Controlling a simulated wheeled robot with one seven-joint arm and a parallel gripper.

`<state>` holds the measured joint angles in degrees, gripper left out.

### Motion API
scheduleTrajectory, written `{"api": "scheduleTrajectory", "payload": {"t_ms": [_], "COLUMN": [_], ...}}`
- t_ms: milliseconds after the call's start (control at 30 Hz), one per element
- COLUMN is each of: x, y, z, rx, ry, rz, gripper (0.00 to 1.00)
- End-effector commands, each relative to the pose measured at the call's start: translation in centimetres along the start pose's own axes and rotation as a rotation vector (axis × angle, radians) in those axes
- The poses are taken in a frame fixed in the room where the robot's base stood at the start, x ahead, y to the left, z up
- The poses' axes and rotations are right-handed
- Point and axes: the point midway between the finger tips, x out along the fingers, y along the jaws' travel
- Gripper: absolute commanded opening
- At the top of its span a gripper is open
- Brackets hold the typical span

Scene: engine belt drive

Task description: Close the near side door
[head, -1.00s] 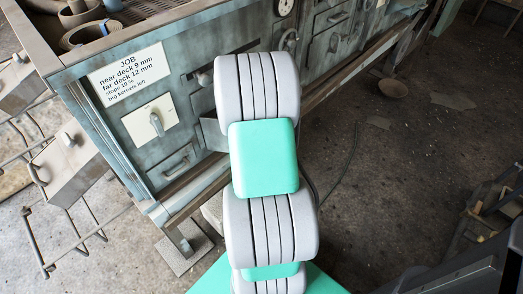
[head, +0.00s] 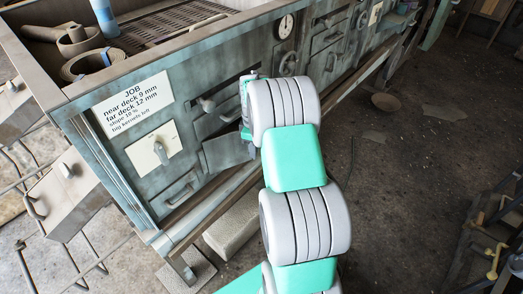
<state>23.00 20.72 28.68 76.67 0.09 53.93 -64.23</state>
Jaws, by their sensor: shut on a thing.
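The near side door looks to be the grey-green panel (head: 226,152) on the side of the long machine, below a dark slot. It appears to stand out from the machine's side, but its exact angle is hard to tell. My gripper (head: 247,138) is at the panel's right edge, partly hidden behind my own wrist. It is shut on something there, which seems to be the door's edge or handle. The grip itself is hidden.
A pale block (head: 232,226) lies on the floor below. Open floor spreads to the right.

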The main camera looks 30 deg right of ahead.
Motion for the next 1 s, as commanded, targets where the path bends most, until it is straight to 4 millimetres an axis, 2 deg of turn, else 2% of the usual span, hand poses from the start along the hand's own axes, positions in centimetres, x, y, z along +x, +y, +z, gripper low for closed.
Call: {"api": "scheduleTrajectory", "payload": {"t_ms": [333,367,433,700,833,1000], "x": [-0.1,-0.1,-0.1,-0.2,-1.8,-5.4], "y": [0.0,0.0,0.0,0.1,0.2,0.2], "z": [-0.2,-0.2,-0.1,0.1,0.1,0.0], "rx": [-0.003,-0.003,-0.002,0.003,0.003,0.0], "ry": [0.003,0.003,0.002,0.002,0.003,0.003], "rz": [0.0,0.0,0.0,0.0,0.003,0.003], "gripper": [0.0,0.17,0.23,0.23,0.23,0.23]}}
